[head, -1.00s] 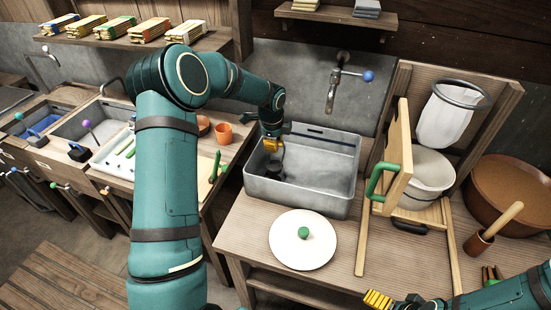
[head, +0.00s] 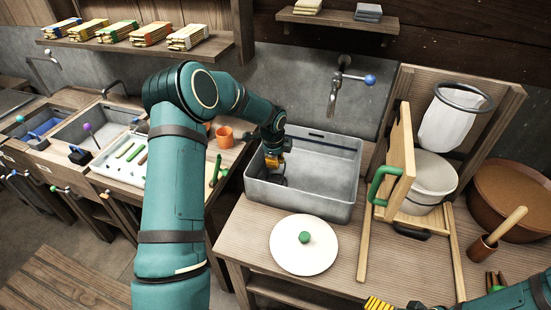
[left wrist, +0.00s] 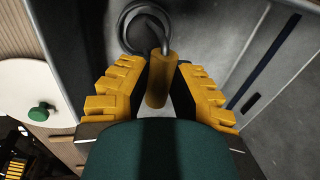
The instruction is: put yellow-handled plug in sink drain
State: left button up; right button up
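The yellow-handled plug (left wrist: 157,80) shows in the left wrist view, its yellow handle upright between my left fingers with a dark curved stem at its far end. A dark round ring (left wrist: 144,27) lies beyond it at the sink floor; I cannot tell whether this is the plug's disc or the drain's rim. My left gripper (head: 273,161) is down inside the grey sink (head: 330,190), near its left wall. Its fingers (left wrist: 160,75) appear closed on the handle from both sides. My right gripper (head: 378,303) is at the bottom edge, partly cut off.
A white round lid (head: 303,255) with a green knob lies in front of the sink. A wooden frame with a green handle (head: 383,183) stands to the right, beside a white bucket (head: 428,180). A tap (head: 336,95) hangs above the sink. An orange cup (head: 224,137) is left of it.

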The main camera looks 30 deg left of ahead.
pick_arm(q)
jog(key=shift+o, duration=1.4)
jog(key=shift+r, duration=0.15)
jog(key=shift+r+p, duration=0.35)
jog(key=shift+r, duration=0.05)
notch_tip(320, 180, up, 11)
jog(key=s, duration=0.2)
jog(key=shift+s+d+r+p, duration=0.15)
jog(key=shift+d+r+p, duration=0.05)
jog(key=shift+d+p, duration=0.15)
jog(key=shift+a+f, duration=0.1)
